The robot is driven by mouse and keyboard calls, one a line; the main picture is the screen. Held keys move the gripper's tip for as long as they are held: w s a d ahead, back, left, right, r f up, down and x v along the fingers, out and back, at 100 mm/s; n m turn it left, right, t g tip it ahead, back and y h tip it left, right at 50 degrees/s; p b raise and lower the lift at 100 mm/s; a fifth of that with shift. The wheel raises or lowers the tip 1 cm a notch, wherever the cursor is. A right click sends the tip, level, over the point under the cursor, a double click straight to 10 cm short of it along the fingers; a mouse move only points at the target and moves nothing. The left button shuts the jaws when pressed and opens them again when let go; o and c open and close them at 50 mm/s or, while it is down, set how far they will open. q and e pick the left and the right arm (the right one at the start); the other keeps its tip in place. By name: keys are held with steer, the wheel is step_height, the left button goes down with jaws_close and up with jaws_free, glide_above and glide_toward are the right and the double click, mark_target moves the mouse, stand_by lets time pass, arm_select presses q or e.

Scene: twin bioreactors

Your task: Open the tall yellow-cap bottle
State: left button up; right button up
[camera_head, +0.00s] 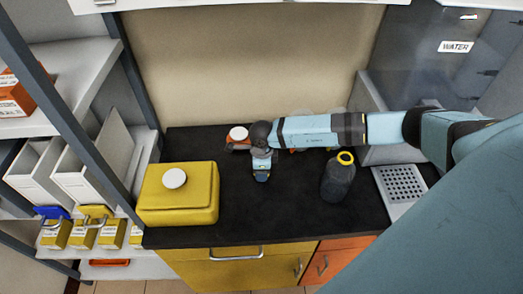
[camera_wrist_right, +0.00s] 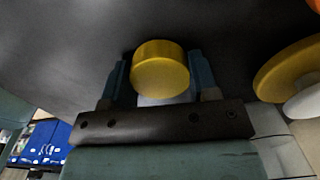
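My right arm reaches in from the right in the head view, and its gripper (camera_head: 262,178) points down over the black counter. In the right wrist view a round yellow cap (camera_wrist_right: 160,70) sits between the two fingers of my right gripper (camera_wrist_right: 158,72). The right finger looks close against it, with a thin gap on the left; firm contact cannot be told. The bottle under this cap is mostly hidden. A dark bottle with a yellow ring on top (camera_head: 340,178) stands upright to the right of the gripper in the head view. My left gripper is not seen.
A yellow canister (camera_head: 178,205) with a white lid stands at the counter's left. A white-lidded item (camera_head: 238,134) and clear vessels partly hidden by my arm are behind the gripper. A metal drip grate (camera_head: 402,186) is at the right. The front middle counter is clear.

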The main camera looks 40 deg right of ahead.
steer(key=o, duration=0.4)
